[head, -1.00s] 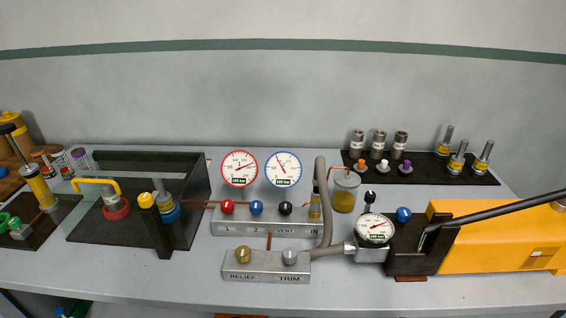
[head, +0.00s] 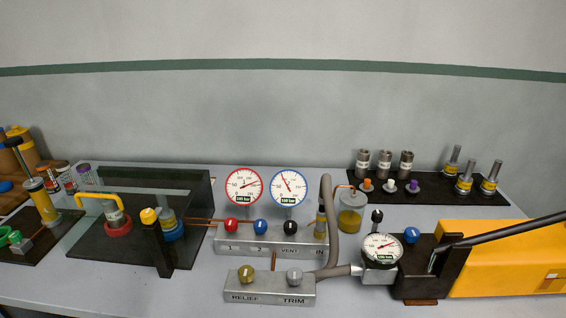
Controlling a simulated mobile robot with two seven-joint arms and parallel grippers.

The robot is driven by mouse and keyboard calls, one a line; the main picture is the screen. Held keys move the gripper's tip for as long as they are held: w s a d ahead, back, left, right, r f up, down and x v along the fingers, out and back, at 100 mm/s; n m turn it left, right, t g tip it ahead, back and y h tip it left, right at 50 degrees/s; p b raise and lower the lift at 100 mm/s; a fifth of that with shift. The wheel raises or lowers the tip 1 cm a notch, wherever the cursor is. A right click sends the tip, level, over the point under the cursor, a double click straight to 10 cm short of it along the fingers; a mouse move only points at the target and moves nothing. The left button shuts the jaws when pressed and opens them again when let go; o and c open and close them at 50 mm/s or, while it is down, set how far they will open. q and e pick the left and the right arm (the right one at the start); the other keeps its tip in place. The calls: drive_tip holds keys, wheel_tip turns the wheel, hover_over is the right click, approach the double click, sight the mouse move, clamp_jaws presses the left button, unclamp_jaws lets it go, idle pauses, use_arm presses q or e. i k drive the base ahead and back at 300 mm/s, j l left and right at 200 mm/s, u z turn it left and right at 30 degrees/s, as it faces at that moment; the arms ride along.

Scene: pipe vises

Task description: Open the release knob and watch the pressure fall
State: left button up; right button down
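A yellow hand pump (head: 500,263) with a long dark lever (head: 500,229) stands at the right of the bench. A blue knob (head: 411,235) sits on top of its black block, and a black knob (head: 377,216) stands behind the pump's round gauge (head: 382,249). I cannot tell which is the release knob. The pump gauge's needle points right and slightly up. The red-rimmed gauge (head: 243,186) has its needle toward the upper right. The blue-rimmed gauge (head: 288,187) has its needle toward the upper left. Neither of my grippers shows.
A manifold (head: 262,243) carries red, blue and black knobs. A relief and trim block (head: 270,290) sits in front, joined by a grey hose (head: 332,225). A clear-shielded stand (head: 90,240) is left; a dark rack (head: 430,190) of fittings is at back right.

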sight(412, 235)
drive_tip(key=z, duration=1.35)
drive_tip(key=l, duration=0.25)
drive_tip(key=l+u, duration=0.3)
drive_tip(key=i+l+u, duration=0.1)
drive_tip(key=u, duration=0.25)
drive_tip(key=l, duration=0.1)
